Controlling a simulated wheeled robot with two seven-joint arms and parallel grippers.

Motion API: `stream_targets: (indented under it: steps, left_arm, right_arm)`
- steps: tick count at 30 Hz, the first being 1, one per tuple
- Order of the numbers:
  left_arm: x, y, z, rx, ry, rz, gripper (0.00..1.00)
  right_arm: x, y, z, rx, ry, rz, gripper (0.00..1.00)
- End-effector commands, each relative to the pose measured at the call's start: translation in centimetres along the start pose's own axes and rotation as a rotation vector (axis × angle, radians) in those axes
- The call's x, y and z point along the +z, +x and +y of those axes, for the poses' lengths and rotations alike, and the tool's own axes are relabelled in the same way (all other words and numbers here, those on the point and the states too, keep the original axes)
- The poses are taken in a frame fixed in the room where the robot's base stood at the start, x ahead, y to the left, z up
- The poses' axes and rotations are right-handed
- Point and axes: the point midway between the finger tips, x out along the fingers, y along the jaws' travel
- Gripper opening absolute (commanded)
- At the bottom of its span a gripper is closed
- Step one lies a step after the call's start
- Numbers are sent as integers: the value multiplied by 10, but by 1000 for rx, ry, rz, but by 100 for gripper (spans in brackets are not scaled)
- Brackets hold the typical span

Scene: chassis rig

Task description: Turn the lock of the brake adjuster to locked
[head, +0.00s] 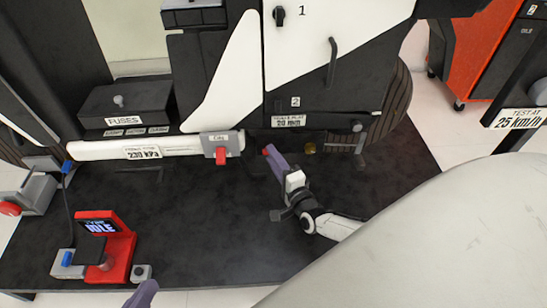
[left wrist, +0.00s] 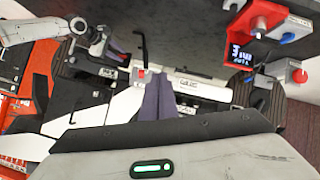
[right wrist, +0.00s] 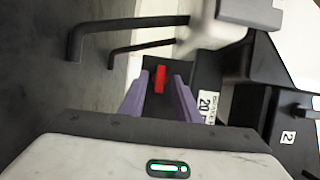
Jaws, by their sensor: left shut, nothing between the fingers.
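A small red lever (head: 266,151), which looks like the brake adjuster's lock, shows under the black panel with the 20 mm label (head: 288,122). My right gripper (head: 272,158) is right at it, pointing away from me. In the right wrist view the red lever (right wrist: 160,80) stands upright in the picture, ahead of and between the parted purple fingertips (right wrist: 160,85). I cannot tell whether either finger touches it. The adjuster's body is mostly hidden. My left gripper (head: 143,294) is shut and empty at the bottom of the head view; its fingers fill the middle of its wrist view (left wrist: 160,95).
A white 230 kPa tube (head: 110,150) with a red tab (head: 221,156) lies left of the right gripper. A brass knob (head: 310,148) is just right of it. A red idle display stand (head: 118,245) is at front left. The dark mat's middle is clear.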

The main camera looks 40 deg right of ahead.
Motion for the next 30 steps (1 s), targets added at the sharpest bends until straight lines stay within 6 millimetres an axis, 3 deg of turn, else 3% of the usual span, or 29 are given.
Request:
stream_targets:
  steps: [7, 13, 30]
  left_arm:
    - [0, 0, 0, 1, -1, 2, 0]
    - [-1, 0, 1, 2, 0, 2, 0]
    - [-1, -4, -4, -32, 19, -36, 0]
  right_arm:
    - [0, 1, 0, 1, 0, 0, 30]
    - [0, 1, 0, 1, 0, 0, 0]
    - [0, 1, -6, 52, -121, 3, 0]
